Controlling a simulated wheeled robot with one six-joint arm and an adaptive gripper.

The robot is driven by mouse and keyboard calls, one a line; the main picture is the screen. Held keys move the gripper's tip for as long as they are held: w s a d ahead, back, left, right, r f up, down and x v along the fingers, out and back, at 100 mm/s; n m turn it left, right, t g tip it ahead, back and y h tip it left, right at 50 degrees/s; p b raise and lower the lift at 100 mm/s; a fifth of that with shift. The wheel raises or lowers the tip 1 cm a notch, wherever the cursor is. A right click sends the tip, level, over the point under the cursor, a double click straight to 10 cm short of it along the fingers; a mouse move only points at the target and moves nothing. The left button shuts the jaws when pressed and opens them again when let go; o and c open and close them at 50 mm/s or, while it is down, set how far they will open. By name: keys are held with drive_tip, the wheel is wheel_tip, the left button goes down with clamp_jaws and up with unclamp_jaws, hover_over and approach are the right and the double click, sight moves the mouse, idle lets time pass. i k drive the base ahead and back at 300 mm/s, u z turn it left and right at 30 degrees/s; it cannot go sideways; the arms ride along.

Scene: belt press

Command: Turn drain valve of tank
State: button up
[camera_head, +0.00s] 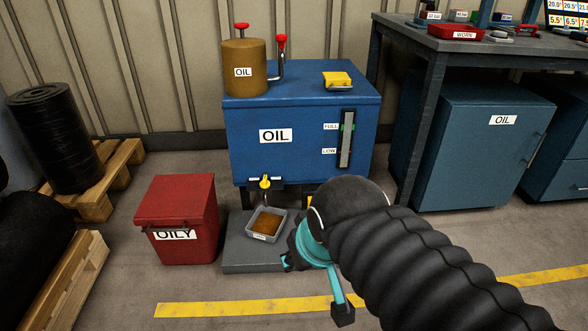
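The blue tank (250,158), labelled OIL, stands against the wall at the picture's centre. Its drain valve (265,182), with a small yellow handle, sits low on the front face, left of the middle. A grey tray (283,222) with brown liquid rests below the valve on a low grey block. My gripper (316,288) is below and right of the valve, apart from it. Its teal fingers with black tips are spread, with nothing seen between them. My arm hides the tank's lower right and part of the block. The gauge (346,140) shows FULL and LOW marks.
A red OILY bin (178,200) stands left of the block (238,252). A brown OIL can (244,58) and a yellow cap (337,79) are on the tank top. Black rolls on pallets are left; a bench (450,42) and blue cabinet (470,150) are right.

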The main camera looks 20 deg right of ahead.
sight(265, 184)
drive_tip(key=z, duration=0.3)
drive_tip(key=i, duration=1.2)
drive_tip(key=u, duration=0.45)
